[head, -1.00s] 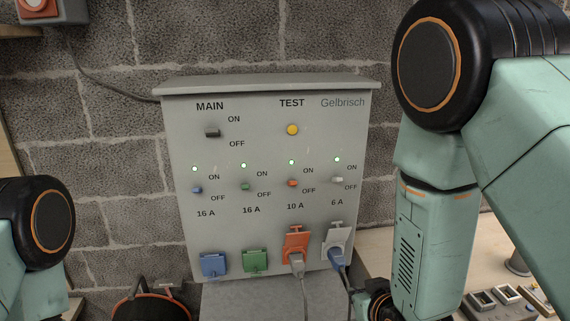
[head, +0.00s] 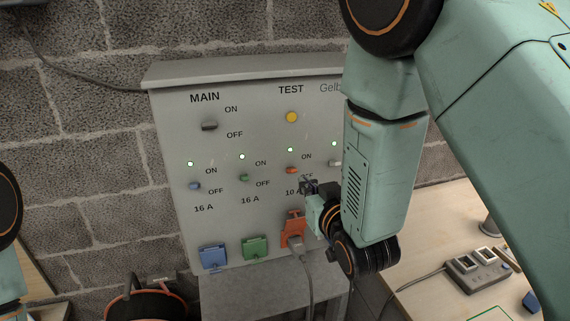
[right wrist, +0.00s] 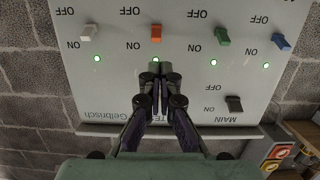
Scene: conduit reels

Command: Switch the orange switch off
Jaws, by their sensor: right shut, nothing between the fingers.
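The orange switch (head: 291,170) is on the grey panel (head: 225,105), above the 10 A label, with ON and OFF marked to its right. The green lamp above it is lit. The switch also shows in the right wrist view (right wrist: 156,33), just beyond my fingertips. My right gripper (head: 308,186) is shut and empty, in front of the panel, low and right of the orange switch in the head view. In the right wrist view the gripper (right wrist: 157,76) points toward the switch, apart from it in the picture; the depth gap is unclear. My left gripper is out of view.
Blue (head: 195,185), green (head: 244,178) and white (right wrist: 88,33) switches sit in the same row, with lit lamps. The black MAIN switch (head: 209,126) and yellow TEST button (head: 291,117) are above. A plug with a cable (head: 296,244) is in the orange socket below.

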